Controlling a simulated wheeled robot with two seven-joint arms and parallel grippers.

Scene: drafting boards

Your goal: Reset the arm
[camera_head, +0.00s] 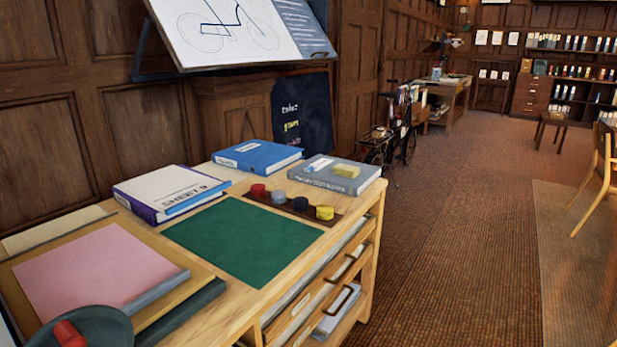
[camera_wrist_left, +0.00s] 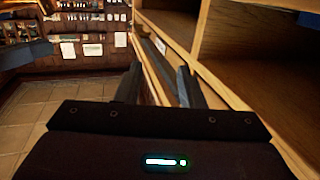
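My left gripper (camera_wrist_left: 160,78) shows in the left wrist view. Its two dark fingers stand apart with nothing between them, beside an open-fronted wooden shelf unit (camera_wrist_left: 226,30). Neither gripper nor arm shows in the head view. My right gripper is in neither view.
The wooden drafting table (camera_head: 225,308) holds a green mat (camera_head: 245,238), a pink sheet (camera_head: 100,268) on a board, several books and a dark strip of coloured round pieces (camera_head: 300,204). A dark round dish (camera_head: 105,325) holds a red piece (camera_head: 69,334).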

